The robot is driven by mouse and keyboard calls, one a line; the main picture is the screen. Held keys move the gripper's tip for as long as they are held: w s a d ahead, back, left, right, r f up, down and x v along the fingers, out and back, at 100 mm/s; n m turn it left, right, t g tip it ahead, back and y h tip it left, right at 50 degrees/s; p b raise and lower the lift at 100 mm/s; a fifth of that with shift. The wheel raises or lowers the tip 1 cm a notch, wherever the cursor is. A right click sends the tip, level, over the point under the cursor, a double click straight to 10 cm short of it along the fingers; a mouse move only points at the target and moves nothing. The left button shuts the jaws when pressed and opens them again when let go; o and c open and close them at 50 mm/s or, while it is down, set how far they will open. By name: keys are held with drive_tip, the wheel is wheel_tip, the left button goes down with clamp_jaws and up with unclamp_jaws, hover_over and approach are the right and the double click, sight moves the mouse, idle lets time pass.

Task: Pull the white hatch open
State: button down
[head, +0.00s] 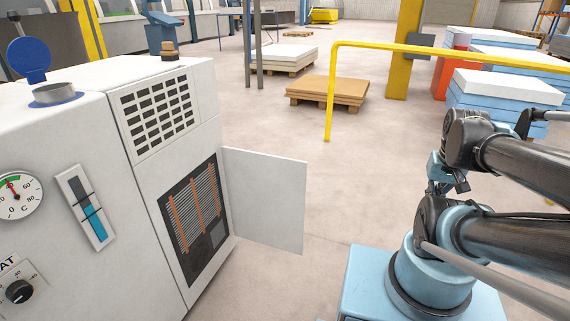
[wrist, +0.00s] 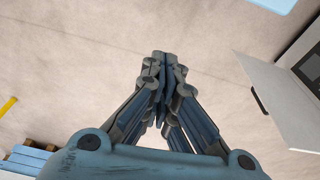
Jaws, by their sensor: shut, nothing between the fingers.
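The white hatch (head: 265,200) stands swung wide open on the side of the white machine cabinet (head: 150,190). The dark opening behind it (head: 195,220) shows louvres and orange strips. In the wrist view the hatch (wrist: 275,95) is at the right, with a dark handle (wrist: 260,101) on its edge. My gripper (wrist: 160,58) is shut and empty, over bare floor to the left of the hatch and apart from it. In the head view my gripper (head: 447,185) is partly hidden by my arm, well to the right of the hatch.
A yellow rail (head: 331,95) stands beyond the hatch, with a pallet of brown sheets (head: 328,88) behind it. Stacks of blue and white sheets (head: 495,90) stand at the right. The floor between the hatch and my base is clear.

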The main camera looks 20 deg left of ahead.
drive_tip(key=shift+a, duration=0.35)
drive_tip(key=w+a+r+n+g+y, duration=0.1)
drive_tip(key=w+a+r+n+y, duration=0.1)
drive_tip(key=w+a+r+n, duration=0.4)
drive_tip(key=w+a+r+n+g+y, duration=0.3)
drive_tip(key=w+a+n, duration=0.5)
drive_tip(key=w+a, duration=1.15)
drive_tip(key=w+a+f+n+g, duration=0.2)
drive_tip(key=a+f, duration=0.2)
drive_tip(key=a, duration=0.3)
drive_tip(key=w+a+f+n+g, duration=0.2)
drive_tip(key=a+f+n, duration=0.15)
drive_tip(key=a, duration=0.25)
approach(294, 170)
drive_tip(key=w+a+f, duration=0.1)
drive_tip(key=w+f, duration=0.2)
drive_tip(key=shift+m, duration=0.45)
drive_tip(key=shift+s+a+f, duration=0.15)
drive_tip(key=shift+s+f, duration=0.05)
drive_tip(key=shift+s, duration=0.5)
drive_tip(key=shift+s+a+f, duration=0.15)
drive_tip(key=shift+s+f, duration=0.05)
drive_tip(key=shift+s, duration=0.5)
drive_tip(key=shift+s+a+f, duration=0.15)
drive_tip(key=shift+s+f, duration=0.05)
drive_tip(key=shift+s, duration=0.5)
